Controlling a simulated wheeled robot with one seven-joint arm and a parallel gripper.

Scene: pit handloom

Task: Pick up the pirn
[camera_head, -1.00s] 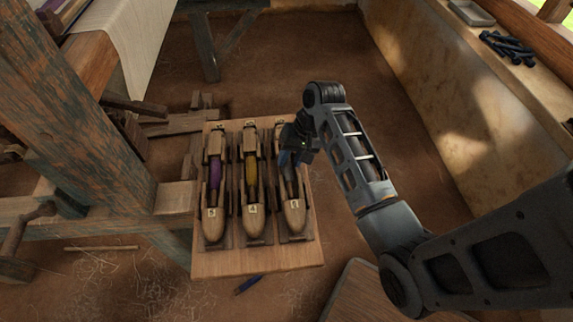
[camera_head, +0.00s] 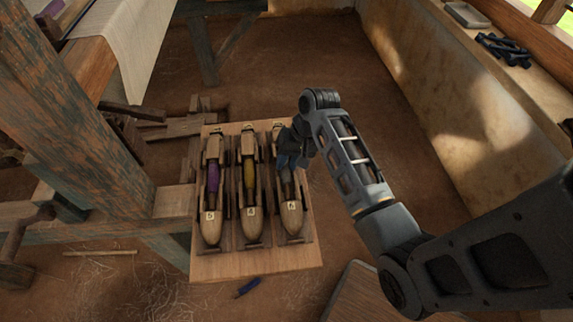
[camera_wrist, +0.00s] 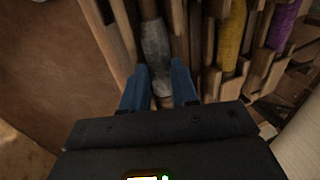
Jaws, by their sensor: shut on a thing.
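A wooden board (camera_head: 255,264) holds three wooden boat shuttles side by side. The right shuttle (camera_head: 293,220) carries a pirn wound with grey thread, seen in the wrist view (camera_wrist: 156,45). My gripper (camera_head: 288,157) is over the middle of the right shuttle. In the wrist view its blue fingers (camera_wrist: 160,82) stand on both sides of the grey pirn's near end and are shut on it. The pirn still lies along the shuttle's slot. In the head view my gripper partly hides this pirn.
The left shuttle holds a purple pirn (camera_head: 213,180), the middle one a yellow pirn (camera_head: 250,175). Loom timbers (camera_head: 75,110) stand left; a ledge with dark pieces (camera_head: 503,48) runs along the right.

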